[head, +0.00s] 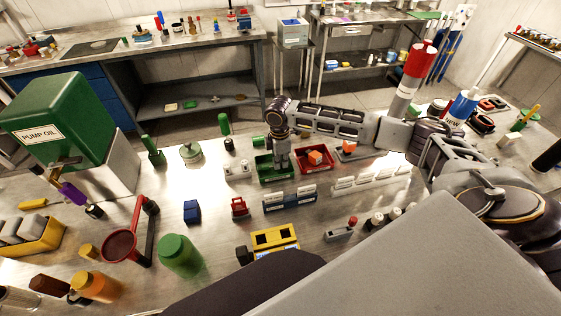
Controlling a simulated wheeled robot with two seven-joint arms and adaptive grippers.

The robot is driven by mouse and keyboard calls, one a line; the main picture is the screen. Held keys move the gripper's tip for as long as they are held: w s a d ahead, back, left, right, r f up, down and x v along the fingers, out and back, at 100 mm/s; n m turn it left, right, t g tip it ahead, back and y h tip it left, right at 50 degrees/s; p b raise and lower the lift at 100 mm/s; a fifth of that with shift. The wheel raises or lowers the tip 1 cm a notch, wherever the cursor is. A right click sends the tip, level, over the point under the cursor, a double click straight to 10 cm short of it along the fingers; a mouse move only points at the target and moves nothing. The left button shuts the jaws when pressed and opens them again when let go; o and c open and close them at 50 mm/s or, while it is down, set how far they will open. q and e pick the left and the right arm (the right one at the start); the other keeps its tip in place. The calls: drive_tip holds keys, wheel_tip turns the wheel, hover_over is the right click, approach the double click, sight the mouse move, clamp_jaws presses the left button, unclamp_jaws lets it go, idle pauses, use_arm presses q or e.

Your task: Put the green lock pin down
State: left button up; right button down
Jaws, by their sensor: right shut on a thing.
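My right gripper (281,166) points straight down over the small green tray (263,176) in the middle of the bench. Its fingers are closed, with the tips low inside the tray's outline. The green lock pin in its grip is too small and hidden to make out against the green tray. I cannot tell whether it touches the tray floor. My left gripper is not in view.
A red tray (302,168) with an orange block (315,157) stands right of the green tray. A grey block (237,170) stands left, a blue-and-white rack (290,199) in front. Green cylinders (224,124) stand behind.

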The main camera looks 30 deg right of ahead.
drive_tip(key=c, duration=1.6)
unclamp_jaws()
wheel_tip(320, 180, up, 12)
drive_tip(key=shift+a+r+b, duration=0.1)
drive_tip(key=shift+b, duration=0.2)
